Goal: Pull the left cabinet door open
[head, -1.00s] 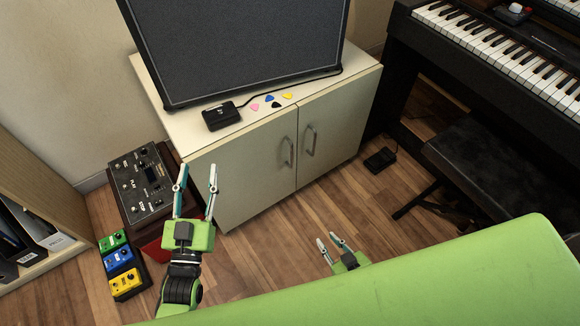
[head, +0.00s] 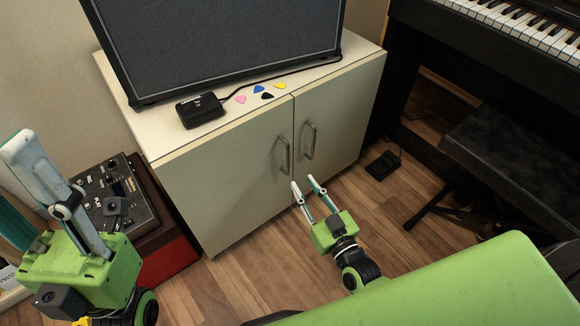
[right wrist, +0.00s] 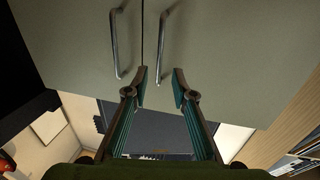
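The cream left cabinet door (head: 225,178) is closed beside the right door (head: 340,122). Its metal bar handle (head: 282,155) is near the middle seam and also shows in the upside-down right wrist view (right wrist: 163,45). My right gripper (head: 302,181) is open and empty just below this handle. In the right wrist view the handle's end lies between my spread fingertips (right wrist: 160,75); I cannot tell whether they touch it. The right door's handle (head: 309,140) is close by. My left gripper (head: 12,185) is open and empty at the left edge, partly cut off.
A speaker (head: 220,45), a small black box (head: 200,110) and several picks are on the cabinet top. A piano bench (head: 490,150) and floor pedal (head: 383,165) are at the right. Wooden floor is clear in front of the doors.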

